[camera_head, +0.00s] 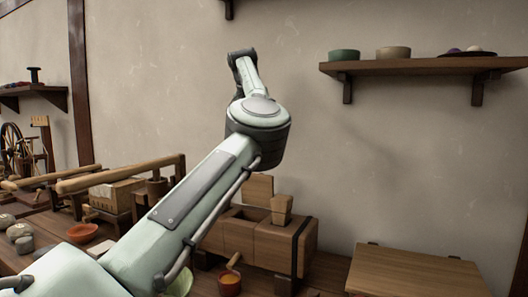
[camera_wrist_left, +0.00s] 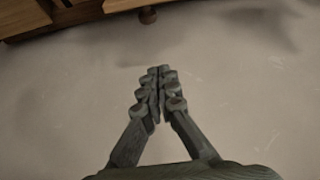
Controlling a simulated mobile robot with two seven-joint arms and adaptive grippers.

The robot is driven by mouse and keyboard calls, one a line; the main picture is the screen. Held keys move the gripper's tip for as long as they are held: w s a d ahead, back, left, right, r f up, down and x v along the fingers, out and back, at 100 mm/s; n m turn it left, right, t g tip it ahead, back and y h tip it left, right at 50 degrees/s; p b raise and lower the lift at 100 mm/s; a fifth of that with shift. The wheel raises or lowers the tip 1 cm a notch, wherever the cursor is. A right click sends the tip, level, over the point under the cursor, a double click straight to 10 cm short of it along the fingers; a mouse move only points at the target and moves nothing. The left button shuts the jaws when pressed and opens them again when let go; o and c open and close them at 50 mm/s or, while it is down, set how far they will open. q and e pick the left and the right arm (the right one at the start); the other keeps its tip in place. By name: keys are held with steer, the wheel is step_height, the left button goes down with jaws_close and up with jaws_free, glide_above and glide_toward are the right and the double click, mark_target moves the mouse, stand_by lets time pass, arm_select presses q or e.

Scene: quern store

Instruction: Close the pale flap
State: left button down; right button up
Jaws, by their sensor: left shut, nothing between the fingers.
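A wooden box (camera_head: 255,240) with a dark strap stands on the bench, partly behind my left arm. Two panels stand up from its top: a wider one (camera_head: 257,190) at the back and a smaller, paler one (camera_head: 282,204) nearer its right end. I take the smaller one for the pale flap, raised, but cannot be sure. My left arm reaches up across the head view, its far end above the box in front of the wall; its fingers are not clear there. In the left wrist view my left gripper (camera_wrist_left: 160,90) is shut and empty, with bare wall behind it.
A shelf (camera_head: 425,67) with bowls is on the wall at upper right. A flat wooden chest (camera_head: 415,274) stands at lower right. A small orange-filled pot (camera_head: 230,284) is before the box. Wooden tools and an orange bowl (camera_head: 83,233) crowd the left.

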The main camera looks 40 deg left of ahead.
mark_target(259, 188)
arm_select(q)
steer(key=x, duration=0.9)
steer(key=shift+s+d+f+b, duration=0.1)
steer(key=shift+s+d+b, duration=0.2)
steer(key=shift+s, duration=0.35)
steer(key=shift+s+d+f+b, duration=0.15)
steer(key=shift+s+b, duration=0.2)
steer(key=shift+s, duration=0.35)
steer(key=shift+s+d+f+b, duration=0.1)
steer(key=shift+s+d+b, duration=0.2)
steer(key=shift+s, duration=0.35)
arm_select(e)
steer(key=shift+d+v, duration=0.15)
steer(key=shift+v, duration=1.1)
steer(key=shift+d+v, duration=0.2)
steer(key=shift+v, duration=1.05)
